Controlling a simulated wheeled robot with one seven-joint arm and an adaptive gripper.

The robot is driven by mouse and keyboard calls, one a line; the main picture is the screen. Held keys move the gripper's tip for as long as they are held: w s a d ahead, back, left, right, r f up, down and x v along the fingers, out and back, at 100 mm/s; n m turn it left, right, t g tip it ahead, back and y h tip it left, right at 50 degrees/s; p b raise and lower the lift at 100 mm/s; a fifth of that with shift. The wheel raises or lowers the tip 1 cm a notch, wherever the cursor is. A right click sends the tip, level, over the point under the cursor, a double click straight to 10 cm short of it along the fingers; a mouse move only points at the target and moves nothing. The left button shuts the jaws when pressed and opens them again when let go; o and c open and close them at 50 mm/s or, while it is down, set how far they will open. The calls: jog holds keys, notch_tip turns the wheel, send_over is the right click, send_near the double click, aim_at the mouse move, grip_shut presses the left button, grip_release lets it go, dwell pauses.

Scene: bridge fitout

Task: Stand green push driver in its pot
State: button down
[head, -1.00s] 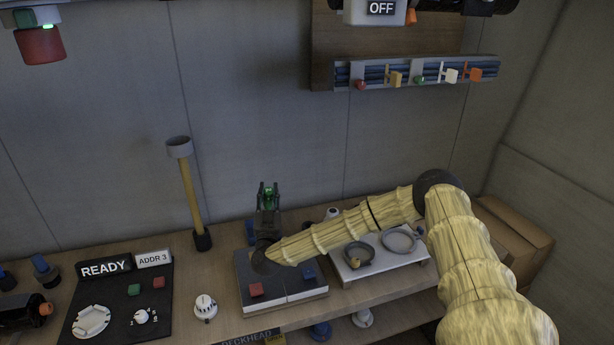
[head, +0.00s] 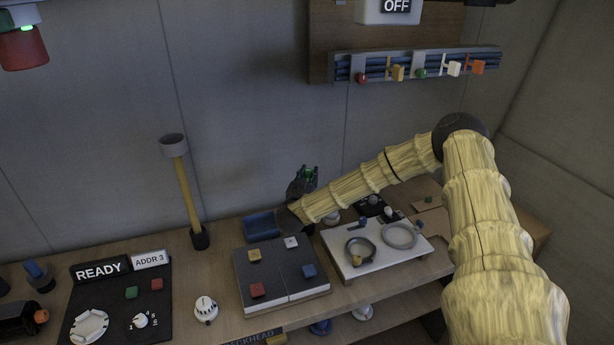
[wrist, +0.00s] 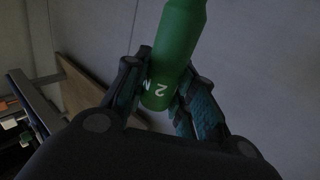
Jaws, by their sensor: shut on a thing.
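In the head view my gripper (head: 303,180) is above the back of the bench, mostly dark, with only a bit of green (head: 309,173) showing. A blue open-looking holder (head: 262,226) lies behind the button block, left of my gripper; I cannot tell whether it is the pot.
A block with coloured buttons (head: 281,270) stands below my gripper. A white plate with two rings (head: 378,250) is to its right. The READY panel (head: 115,300) and a white knob (head: 205,309) are at left. A rail with coloured clips (head: 420,65) is on the wall.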

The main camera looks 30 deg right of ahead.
jog(key=shift+a+r, duration=0.1)
jog(key=shift+r, duration=0.1)
jog(key=shift+f+b, duration=1.7)
jog(key=shift+f, duration=1.6)
jog(key=shift+f+b, duration=1.55)
jog(key=shift+f, duration=1.05)
jog(key=c, duration=1.1)
grip_release()
jog(key=shift+a, duration=0.1)
jog(key=v, duration=0.7)
jog(key=shift+s, duration=0.2)
jog(key=shift+a, duration=0.1)
